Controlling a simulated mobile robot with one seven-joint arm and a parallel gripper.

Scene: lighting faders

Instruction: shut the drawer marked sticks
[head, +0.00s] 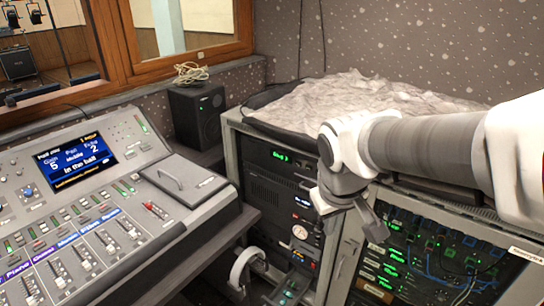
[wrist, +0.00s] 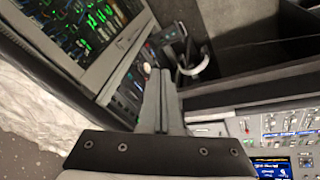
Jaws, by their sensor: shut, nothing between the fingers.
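I cannot make out a drawer marked sticks; no label with that word is legible in either view. The dark-fronted rack (head: 285,190) in the middle of the head view has several stacked panels, and its lower part runs out of the frame. My gripper (head: 376,232) hangs at the front of the racks, to the right of that dark-fronted rack, with its fingers pointing down. In the wrist view my gripper (wrist: 165,90) shows its fingers together, with nothing held between them. I cannot tell whether it touches anything.
The mixing console (head: 90,215) fills the left. A black speaker (head: 198,115) stands behind it. A rumpled pale cover (head: 345,100) lies on the racks. White headphones (head: 243,268) hang low between console and rack. A cable-filled rack (head: 430,255) stands at right.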

